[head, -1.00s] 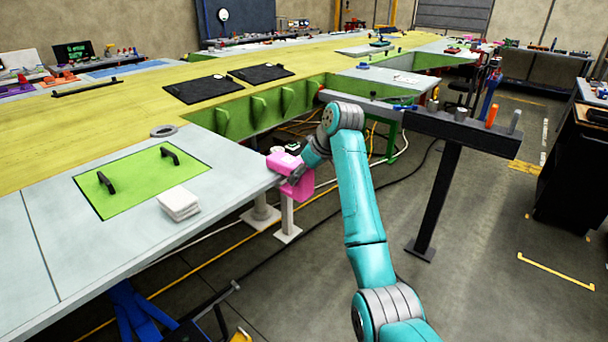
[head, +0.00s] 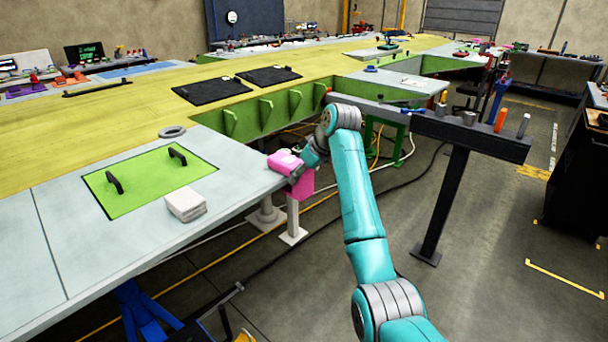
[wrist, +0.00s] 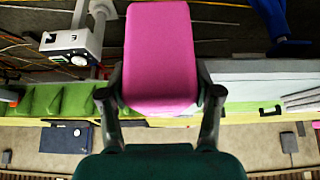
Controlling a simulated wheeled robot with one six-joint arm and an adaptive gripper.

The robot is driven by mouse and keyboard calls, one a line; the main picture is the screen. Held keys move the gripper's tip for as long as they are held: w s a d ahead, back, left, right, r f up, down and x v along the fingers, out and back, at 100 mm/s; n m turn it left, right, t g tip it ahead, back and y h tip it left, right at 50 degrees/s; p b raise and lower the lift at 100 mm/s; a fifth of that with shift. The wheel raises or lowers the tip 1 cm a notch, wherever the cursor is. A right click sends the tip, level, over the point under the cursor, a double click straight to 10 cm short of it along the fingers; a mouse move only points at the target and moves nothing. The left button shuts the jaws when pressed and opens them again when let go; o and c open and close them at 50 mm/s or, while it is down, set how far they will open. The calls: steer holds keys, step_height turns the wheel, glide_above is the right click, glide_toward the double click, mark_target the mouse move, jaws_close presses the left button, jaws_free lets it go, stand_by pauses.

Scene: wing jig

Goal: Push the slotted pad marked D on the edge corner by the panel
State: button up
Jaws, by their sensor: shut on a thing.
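The pink pad (head: 284,162) is at the corner of the grey table edge, close to the green panel (head: 140,190) with two black handles. My gripper (head: 306,168) is shut on the pad from the right side. In the wrist view the pink pad (wrist: 160,55) fills the space between the two dark fingers (wrist: 160,98). The grey table edge (wrist: 265,68) lies just right of the pad there. The slot and the letter D are not visible. I cannot tell whether the slot is around the edge.
A white folded stack (head: 186,204) and a grey ring (head: 172,131) lie on the table. A dark tool stand (head: 470,137) stands right of my arm. Black mats (head: 212,89) lie farther back. Floor at the right is open.

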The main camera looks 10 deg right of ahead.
steer(key=shift+w+a, duration=0.5)
steer(key=shift+w, duration=0.2)
steer(key=o, duration=1.2)
steer(key=v, duration=1.2)
steer(key=shift+f, duration=0.1)
